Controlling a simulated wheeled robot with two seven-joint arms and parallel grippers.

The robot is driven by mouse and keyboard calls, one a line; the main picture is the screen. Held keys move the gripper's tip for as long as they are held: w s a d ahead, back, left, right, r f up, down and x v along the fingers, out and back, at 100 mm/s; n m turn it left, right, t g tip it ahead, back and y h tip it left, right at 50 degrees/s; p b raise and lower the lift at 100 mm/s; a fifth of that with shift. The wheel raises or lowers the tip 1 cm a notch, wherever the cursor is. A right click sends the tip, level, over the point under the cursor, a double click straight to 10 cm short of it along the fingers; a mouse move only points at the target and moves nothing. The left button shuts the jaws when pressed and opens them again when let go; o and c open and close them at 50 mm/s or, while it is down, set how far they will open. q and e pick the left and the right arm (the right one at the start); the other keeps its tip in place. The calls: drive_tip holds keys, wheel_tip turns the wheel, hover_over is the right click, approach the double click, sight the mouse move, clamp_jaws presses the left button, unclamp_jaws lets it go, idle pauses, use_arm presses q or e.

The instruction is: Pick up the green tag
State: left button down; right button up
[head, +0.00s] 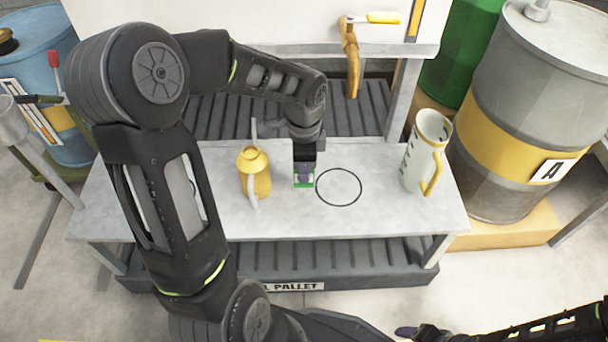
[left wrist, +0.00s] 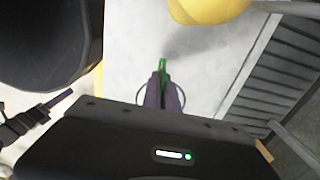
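The green tag (head: 304,185) is at the tips of my left gripper (head: 303,176), over the grey bench just left of a black circle outline. In the left wrist view, the tag (left wrist: 162,65) shows as a narrow green strip between the close-set purple fingertips (left wrist: 162,80). The left gripper looks shut on it. The fingers hide part of the tag, and I cannot tell whether it touches the bench. My right gripper (head: 408,331) is at the lower right edge, far from the tag; its finger opening is not clear.
A yellow can (head: 256,175) stands close left of the left gripper, and a white jug (head: 427,150) stands at the bench's right end. The black circle (head: 339,203) is empty. The bench top (head: 300,222) is clear in front. A large grey and yellow drum (head: 525,100) stands right.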

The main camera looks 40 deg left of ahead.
use_arm(q)
wheel_tip(320, 180, up, 6)
drive_tip(key=shift+r+p, duration=0.1)
drive_tip(key=shift+p, duration=0.8)
use_arm(e)
drive_tip(key=r, duration=0.2)
drive_tip(key=shift+s+a+r, duration=0.2)
drive_tip(key=shift+s+r, duration=0.05)
drive_tip(key=shift+r, duration=0.05)
use_arm(q)
drive_tip(key=shift+r, duration=0.1)
use_arm(e)
drive_tip(key=shift+r, duration=0.1)
